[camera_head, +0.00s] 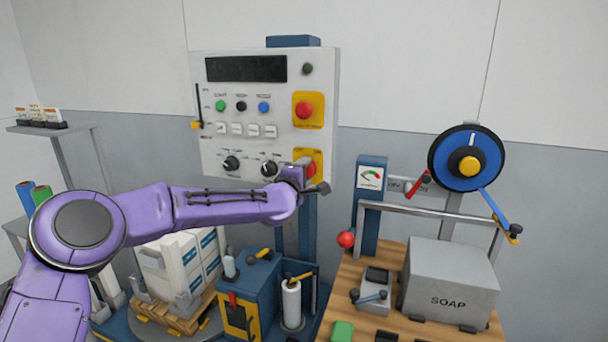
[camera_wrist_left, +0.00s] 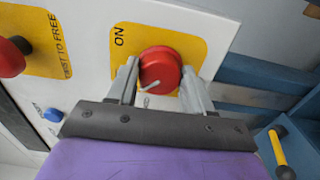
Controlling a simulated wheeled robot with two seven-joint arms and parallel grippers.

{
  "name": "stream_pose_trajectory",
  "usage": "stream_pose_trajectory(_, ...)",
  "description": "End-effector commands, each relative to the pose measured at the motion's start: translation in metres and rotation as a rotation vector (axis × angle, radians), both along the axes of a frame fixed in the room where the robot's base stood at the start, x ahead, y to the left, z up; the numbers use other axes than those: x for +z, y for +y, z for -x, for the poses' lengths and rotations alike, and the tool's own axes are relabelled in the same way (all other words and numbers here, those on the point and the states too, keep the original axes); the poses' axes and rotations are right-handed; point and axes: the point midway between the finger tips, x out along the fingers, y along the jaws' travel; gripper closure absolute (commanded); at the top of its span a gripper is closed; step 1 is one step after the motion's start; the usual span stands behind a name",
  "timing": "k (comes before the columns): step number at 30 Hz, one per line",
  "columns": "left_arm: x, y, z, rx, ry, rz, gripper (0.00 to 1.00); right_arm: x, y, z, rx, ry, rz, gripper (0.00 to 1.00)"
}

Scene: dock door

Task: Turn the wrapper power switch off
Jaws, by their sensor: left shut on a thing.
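The wrapper power switch is a red rotary knob (camera_wrist_left: 160,68) on a yellow plate (camera_wrist_left: 195,48) marked ON, at the lower right of the white control panel (camera_head: 250,93). A small pale mark shows on the knob's lower edge in the left wrist view. My left gripper (camera_wrist_left: 157,75) is shut on the knob, one finger on each side. In the head view my left gripper (camera_head: 308,170) covers much of the knob and the lower part of the yellow plate (camera_head: 314,155). My right gripper is not in view.
A red emergency button (camera_head: 304,110) on its own yellow plate sits just above the switch. Two black dials (camera_head: 231,163) lie left of it, close to my left arm. A blue gauge post (camera_head: 370,180) and red-ball lever (camera_head: 346,239) stand to the lower right.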

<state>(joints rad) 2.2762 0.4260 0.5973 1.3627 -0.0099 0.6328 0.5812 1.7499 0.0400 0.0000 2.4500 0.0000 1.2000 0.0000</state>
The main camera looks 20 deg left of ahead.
Motion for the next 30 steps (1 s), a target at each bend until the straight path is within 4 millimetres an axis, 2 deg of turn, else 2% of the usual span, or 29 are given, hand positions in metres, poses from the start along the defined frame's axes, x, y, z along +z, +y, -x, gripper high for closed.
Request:
stream_pose_trajectory(6,0.002,0.001,0.0,0.002,-0.004,0.003,0.8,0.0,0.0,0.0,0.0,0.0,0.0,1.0)
stream_pose_trajectory(7,0.002,0.001,0.0,0.002,-0.004,0.003,0.4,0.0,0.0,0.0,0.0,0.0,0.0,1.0)
stream_pose_trajectory(9,0.002,0.001,0.0,0.002,-0.003,0.002,0.24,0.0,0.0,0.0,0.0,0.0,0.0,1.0)
stream_pose_trajectory(17,0.0,0.0,0.0,0.001,-0.001,0.001,0.24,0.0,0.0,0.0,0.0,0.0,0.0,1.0)
stream_pose_trajectory(20,0.0,0.001,0.007,0.001,-0.002,0.002,0.24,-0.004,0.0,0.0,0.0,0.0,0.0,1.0)
stream_pose_trajectory(23,-0.002,0.001,0.024,0.0,-0.002,0.001,0.24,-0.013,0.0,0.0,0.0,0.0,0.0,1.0)
stream_pose_trajectory(30,-0.002,0.003,0.08,-0.001,-0.003,0.003,0.24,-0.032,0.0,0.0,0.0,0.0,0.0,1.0)
